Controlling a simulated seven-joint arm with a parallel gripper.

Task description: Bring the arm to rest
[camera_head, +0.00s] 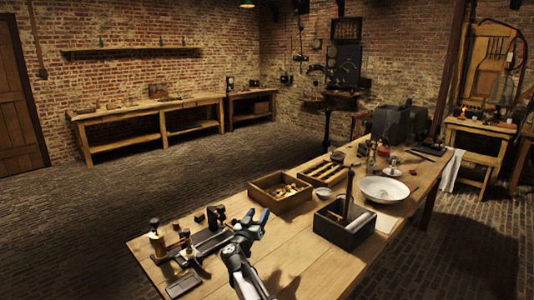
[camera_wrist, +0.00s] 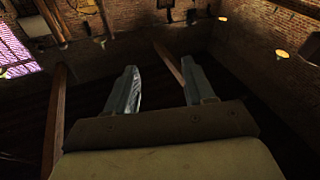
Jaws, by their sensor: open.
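My gripper (camera_head: 254,222) shows in the head view at the end of my arm, above the near left part of the wooden table (camera_head: 285,248). Its two fingers stand apart with nothing between them. In the wrist view my gripper (camera_wrist: 158,85) is also open and empty, its fingers pointing toward brick walls, lamps and dark beams. The wrist view shows no tabletop. In the head view, my arm partly covers the apparatus on the table behind it.
Left of my gripper stands a brass and black apparatus (camera_head: 158,240). Beyond it are a wooden box with brass pieces (camera_head: 262,200), a dark open box (camera_head: 328,232) and a white bowl (camera_head: 384,188). The near right table surface is clear.

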